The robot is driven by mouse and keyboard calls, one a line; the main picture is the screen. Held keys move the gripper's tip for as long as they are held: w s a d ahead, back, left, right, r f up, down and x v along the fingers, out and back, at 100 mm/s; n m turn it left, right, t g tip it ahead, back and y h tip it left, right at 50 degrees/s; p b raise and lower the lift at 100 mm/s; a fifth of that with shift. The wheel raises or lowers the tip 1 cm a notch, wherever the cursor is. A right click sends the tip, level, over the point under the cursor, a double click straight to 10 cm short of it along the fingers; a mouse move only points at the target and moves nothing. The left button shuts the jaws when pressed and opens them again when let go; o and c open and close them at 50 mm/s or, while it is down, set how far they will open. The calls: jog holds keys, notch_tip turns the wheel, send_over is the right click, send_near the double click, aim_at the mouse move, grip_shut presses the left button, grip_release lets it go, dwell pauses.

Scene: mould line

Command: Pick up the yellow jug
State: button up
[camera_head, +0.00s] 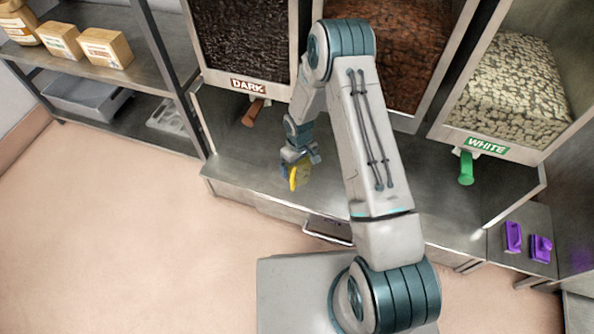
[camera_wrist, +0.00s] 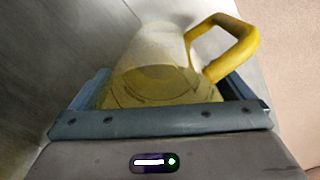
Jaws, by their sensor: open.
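The yellow jug (camera_head: 304,174) stands at the front of the metal counter, below the dark and middle dispensers. Its yellow handle (camera_head: 293,178) points toward the front edge. In the wrist view the translucent yellow jug (camera_wrist: 155,75) is close up, between the two fingers, with its handle (camera_wrist: 240,50) to the upper right. My gripper (camera_head: 300,158) is open and reaches down at the jug. In the wrist view my gripper (camera_wrist: 160,105) has a finger on each side of the jug's body. I cannot tell whether either finger touches it. The arm hides part of the counter.
Dispensers marked DARK (camera_head: 245,40) and WHITE (camera_head: 510,90) stand behind the counter (camera_head: 240,172), with a brown spout (camera_head: 253,113) and a green spout (camera_head: 466,168). Purple items (camera_head: 513,237) lie on a lower shelf at right. A shelf rack (camera_head: 150,70) stands at left. The left floor is clear.

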jog(key=c, duration=0.9)
jog(key=shift+r, duration=0.1)
